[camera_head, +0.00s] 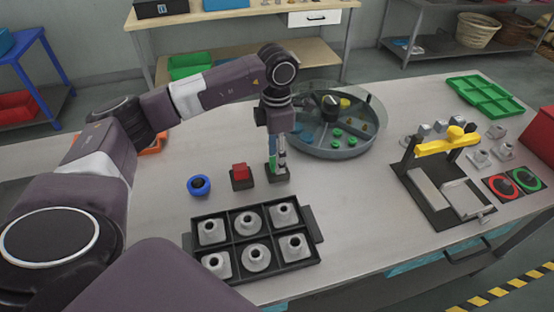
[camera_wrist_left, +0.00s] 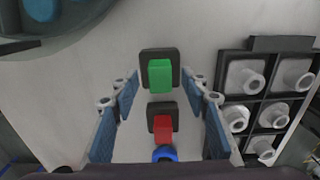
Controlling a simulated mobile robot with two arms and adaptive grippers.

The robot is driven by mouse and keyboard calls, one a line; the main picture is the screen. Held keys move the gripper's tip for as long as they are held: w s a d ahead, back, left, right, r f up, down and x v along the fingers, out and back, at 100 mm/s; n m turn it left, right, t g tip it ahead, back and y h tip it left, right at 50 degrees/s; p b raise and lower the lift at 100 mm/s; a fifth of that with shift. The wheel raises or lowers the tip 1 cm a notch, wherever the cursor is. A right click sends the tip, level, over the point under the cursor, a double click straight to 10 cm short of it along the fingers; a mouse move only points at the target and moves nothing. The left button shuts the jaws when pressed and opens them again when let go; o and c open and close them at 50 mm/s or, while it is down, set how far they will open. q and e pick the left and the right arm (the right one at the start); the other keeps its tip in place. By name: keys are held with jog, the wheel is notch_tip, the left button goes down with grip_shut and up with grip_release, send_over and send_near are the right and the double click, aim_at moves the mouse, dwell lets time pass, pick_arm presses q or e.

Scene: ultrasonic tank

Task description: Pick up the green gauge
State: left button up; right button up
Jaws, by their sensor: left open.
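The green gauge (camera_wrist_left: 160,75) is a green block standing in a square black base (camera_wrist_left: 145,55). It shows just beyond and between my left fingertips in the left wrist view. In the head view the green gauge (camera_head: 272,158) is a thin strip, partly hidden by my left gripper (camera_head: 277,160), which points down over the base. My left gripper (camera_wrist_left: 162,100) is open, with a blue-padded finger on each side and nothing held. I cannot tell whether the fingertips are level with the block. My right gripper is not in view.
A red block (camera_head: 240,170) on a black base and a blue ring (camera_head: 199,185) stand left of the green gauge. A black tray (camera_head: 188,243) of grey parts lies in front. A round tank (camera_head: 350,152) stands behind right, and a yellow-handled fixture (camera_head: 447,145) further right.

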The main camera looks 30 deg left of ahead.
pick_arm(q)
jog(key=shift+f, duration=0.6)
grip_shut()
jog(key=shift+r, duration=0.2)
